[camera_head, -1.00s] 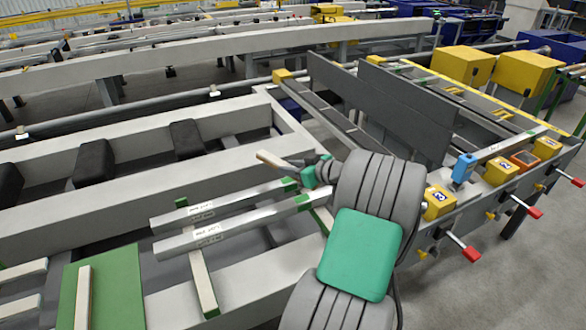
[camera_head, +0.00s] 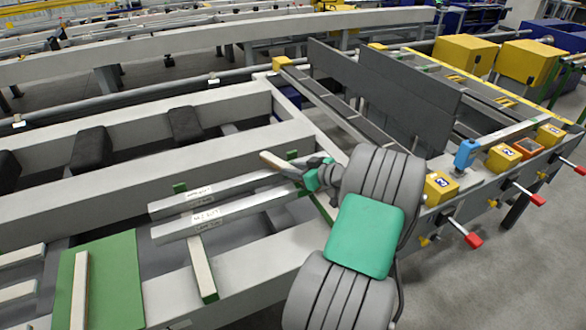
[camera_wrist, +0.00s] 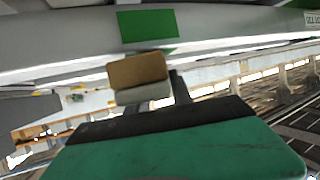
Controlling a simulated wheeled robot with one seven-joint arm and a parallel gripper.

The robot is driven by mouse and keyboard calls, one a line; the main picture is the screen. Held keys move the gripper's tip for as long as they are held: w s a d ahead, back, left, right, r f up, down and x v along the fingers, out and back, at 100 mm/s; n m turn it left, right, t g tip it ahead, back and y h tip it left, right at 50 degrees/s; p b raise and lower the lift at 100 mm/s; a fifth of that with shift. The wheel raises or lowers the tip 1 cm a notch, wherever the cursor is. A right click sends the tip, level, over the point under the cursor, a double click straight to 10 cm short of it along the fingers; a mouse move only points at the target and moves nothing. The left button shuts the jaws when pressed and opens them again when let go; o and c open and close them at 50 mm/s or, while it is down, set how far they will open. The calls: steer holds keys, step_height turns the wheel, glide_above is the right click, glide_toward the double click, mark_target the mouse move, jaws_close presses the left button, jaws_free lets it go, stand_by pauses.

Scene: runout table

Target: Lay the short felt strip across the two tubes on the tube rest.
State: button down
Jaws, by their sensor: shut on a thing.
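Two light grey square tubes, the upper one (camera_head: 235,184) and the lower one (camera_head: 235,212), lie side by side on the tube rest with its green crossbars (camera_head: 208,297). White labels are on their left parts. My gripper (camera_head: 302,172) is at their right ends and partly hides them. It is shut on the short felt strip, whose tan end (camera_head: 272,160) sticks out to the left. In the wrist view the strip (camera_wrist: 138,72) shows a brown face and a paler edge in the jaws. I cannot tell whether it touches a tube.
A green mat (camera_head: 118,285) at lower left carries a pale strip (camera_head: 80,290). Another pale strip (camera_head: 198,262) lies on the left crossbar, under the tubes. Upright dark plates (camera_head: 410,95) stand behind my wrist; yellow boxes (camera_head: 440,187) are at the right.

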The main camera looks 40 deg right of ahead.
steer(key=shift+f+b, duration=0.55)
steer(key=shift+b, duration=0.05)
steer(key=c, duration=1.1)
jaws_free()
steer(key=shift+o, duration=0.2)
